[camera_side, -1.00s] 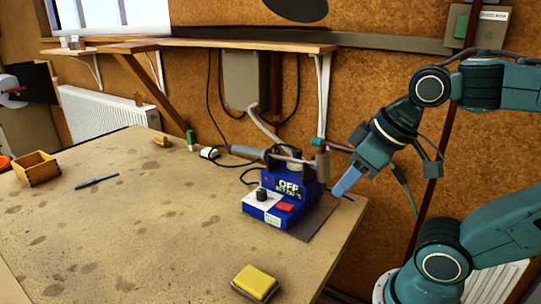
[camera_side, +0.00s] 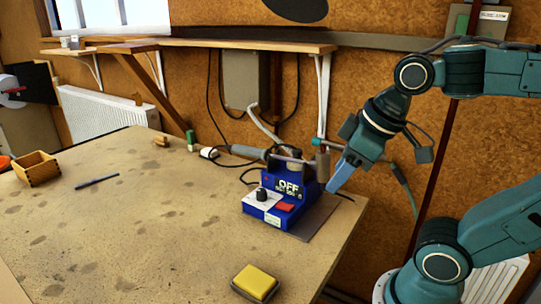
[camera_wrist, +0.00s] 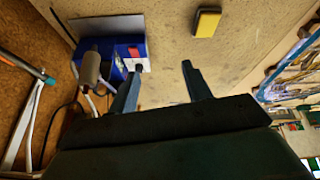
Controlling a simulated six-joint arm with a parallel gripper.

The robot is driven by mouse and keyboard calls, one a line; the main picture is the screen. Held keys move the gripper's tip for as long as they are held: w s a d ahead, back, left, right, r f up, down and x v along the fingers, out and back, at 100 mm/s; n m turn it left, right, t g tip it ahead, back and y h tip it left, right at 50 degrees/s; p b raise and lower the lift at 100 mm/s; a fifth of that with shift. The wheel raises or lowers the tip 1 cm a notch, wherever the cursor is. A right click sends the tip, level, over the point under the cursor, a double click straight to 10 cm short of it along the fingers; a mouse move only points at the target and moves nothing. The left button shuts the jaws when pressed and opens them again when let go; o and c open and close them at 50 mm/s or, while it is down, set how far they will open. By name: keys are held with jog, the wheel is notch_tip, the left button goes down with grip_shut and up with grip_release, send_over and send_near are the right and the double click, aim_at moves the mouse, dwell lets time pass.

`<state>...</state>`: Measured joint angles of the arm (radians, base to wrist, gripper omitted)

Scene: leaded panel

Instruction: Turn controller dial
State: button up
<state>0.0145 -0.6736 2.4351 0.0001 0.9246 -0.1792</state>
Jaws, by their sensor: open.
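The blue controller (camera_side: 275,190) sits on the right part of the table, with "OFF" on its display. Its black dial (camera_side: 262,194) stands on the white front panel, left of a red switch (camera_side: 285,207). My gripper (camera_side: 338,180) is just right of and above the controller, apart from the dial. In the wrist view my gripper (camera_wrist: 160,82) is open and empty, its two fingers spread. The controller (camera_wrist: 115,55) shows there beyond the left finger, with the dark dial (camera_wrist: 138,68) near that fingertip in the picture.
A soldering iron (camera_side: 247,152) and its holder (camera_side: 322,165) are behind the controller, with cables around them. A yellow sponge (camera_side: 256,281) lies at the table's front edge. The table's middle is clear.

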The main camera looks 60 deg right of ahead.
jog(key=w+d+r+n+g, duration=0.1)
jog(key=w+r+n, duration=0.1)
jog(key=w+n, duration=0.4)
jog(key=n+g, duration=0.4)
jog(key=n, duration=1.4)
send_over(262, 191)
notch_tip(262, 191, down, 5)
jog(key=shift+w, duration=0.1)
jog(key=shift+f, duration=0.2)
notch_tip(262, 191, down, 14)
jog(key=shift+r, duration=0.25)
jog(key=c, duration=1)
